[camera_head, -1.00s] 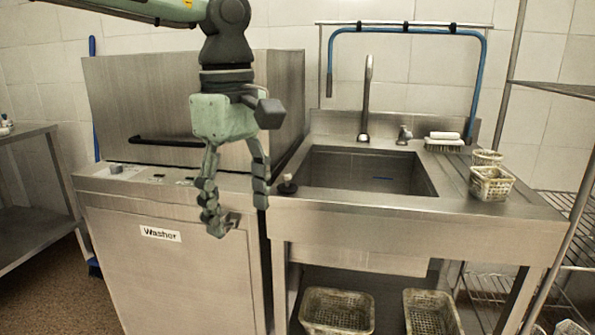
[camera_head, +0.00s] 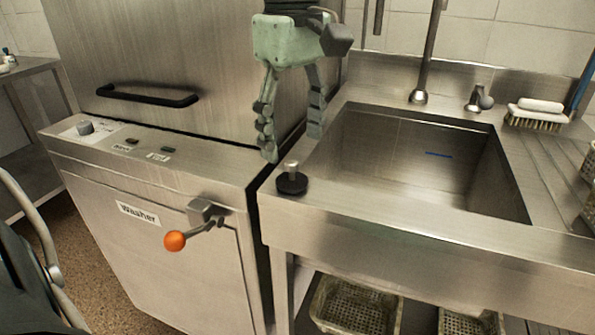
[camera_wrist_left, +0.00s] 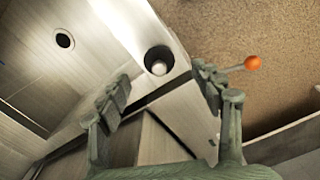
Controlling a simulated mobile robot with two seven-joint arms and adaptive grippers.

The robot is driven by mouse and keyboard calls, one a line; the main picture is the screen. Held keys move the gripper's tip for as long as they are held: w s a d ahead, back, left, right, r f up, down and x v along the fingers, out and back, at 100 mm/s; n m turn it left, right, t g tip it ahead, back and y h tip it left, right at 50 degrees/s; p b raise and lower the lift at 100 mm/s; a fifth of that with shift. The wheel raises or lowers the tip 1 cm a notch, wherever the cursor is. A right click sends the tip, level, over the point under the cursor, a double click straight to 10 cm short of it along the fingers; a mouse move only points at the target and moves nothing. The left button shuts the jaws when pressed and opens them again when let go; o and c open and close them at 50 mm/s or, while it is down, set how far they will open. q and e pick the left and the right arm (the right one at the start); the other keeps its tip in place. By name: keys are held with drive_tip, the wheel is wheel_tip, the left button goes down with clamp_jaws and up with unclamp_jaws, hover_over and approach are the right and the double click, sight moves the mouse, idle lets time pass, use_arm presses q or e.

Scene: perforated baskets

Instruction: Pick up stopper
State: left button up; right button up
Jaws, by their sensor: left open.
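The stopper (camera_head: 291,184) is a black disc with a pale metal knob. It sits on the front left corner of the steel sink counter, beside the basin. It also shows in the left wrist view (camera_wrist_left: 157,60), between and beyond the fingertips. My left gripper (camera_head: 293,145) points down with its fingers apart and empty, just above and behind the stopper in the head view. The left wrist view also shows its two open fingers (camera_wrist_left: 160,80). My right gripper is not in view.
The sink basin (camera_head: 420,160) lies right of the stopper. The washer (camera_head: 150,225) stands to the left, with an orange-knobbed lever (camera_head: 175,240) sticking out in front. Baskets (camera_head: 355,305) stand on the shelf below.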

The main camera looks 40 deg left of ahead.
sight(291, 161)
use_arm(q)
drive_tip(key=f, duration=0.6)
drive_tip(key=shift+w+a+f, duration=0.15)
drive_tip(key=shift+a+f, duration=0.05)
drive_tip(key=shift+a, duration=0.1)
drive_tip(key=shift+c, duration=0.4)
drive_tip(key=c, duration=1.2)
